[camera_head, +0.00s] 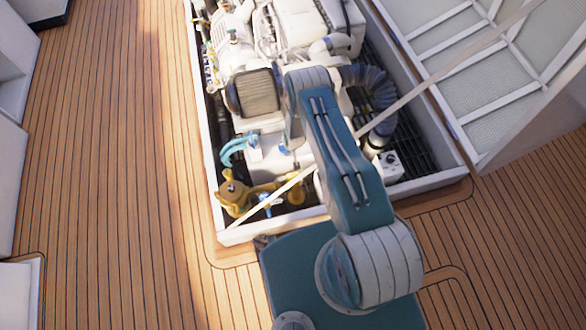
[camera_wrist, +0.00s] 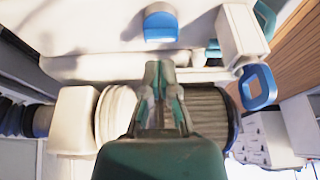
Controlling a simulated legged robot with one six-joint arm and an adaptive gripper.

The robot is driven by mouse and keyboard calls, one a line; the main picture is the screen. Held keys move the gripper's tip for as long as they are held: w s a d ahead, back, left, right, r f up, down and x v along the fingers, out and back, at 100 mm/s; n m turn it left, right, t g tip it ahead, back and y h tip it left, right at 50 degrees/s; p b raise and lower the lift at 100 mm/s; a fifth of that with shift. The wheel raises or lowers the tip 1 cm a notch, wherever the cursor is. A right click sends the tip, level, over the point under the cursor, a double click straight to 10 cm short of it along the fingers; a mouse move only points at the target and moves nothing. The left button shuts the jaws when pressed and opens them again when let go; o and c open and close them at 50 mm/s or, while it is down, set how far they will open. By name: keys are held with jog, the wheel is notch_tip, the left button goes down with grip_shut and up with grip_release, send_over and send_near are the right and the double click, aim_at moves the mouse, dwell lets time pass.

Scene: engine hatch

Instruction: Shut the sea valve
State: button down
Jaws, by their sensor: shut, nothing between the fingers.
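In the head view, a brass fitting (camera_head: 233,192) with a short brass pipe sits in the near left corner of the open engine hatch. A small blue lever (camera_head: 269,203) shows beside that pipe and looks like the sea valve's handle; its exact angle is too small to tell. My gripper (camera_wrist: 160,70) is shut and empty in the wrist view, in front of a ribbed cylinder (camera_wrist: 208,112) on the engine. In the head view my arm hides the gripper. The brass fitting cannot be made out in the wrist view.
The white engine (camera_head: 290,30) fills the hatch. A pale strut (camera_head: 430,82) crosses diagonally above it to the raised hatch lid (camera_head: 470,60). A blue loop handle (camera_wrist: 258,88) and blue cap (camera_wrist: 160,26) are near my gripper. The wooden deck (camera_head: 110,150) at left is clear.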

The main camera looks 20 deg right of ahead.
aim_at(289, 177)
jog(key=s+f, duration=0.1)
jog(key=f, duration=0.2)
jog(key=s+f, duration=0.1)
jog(key=shift+s+d+f, duration=0.1)
jog(key=shift+s+f, duration=0.25)
jog(key=shift+f, duration=0.15)
notch_tip(289, 177, down, 9)
jog(key=shift+s, duration=0.35)
dwell(1.1)
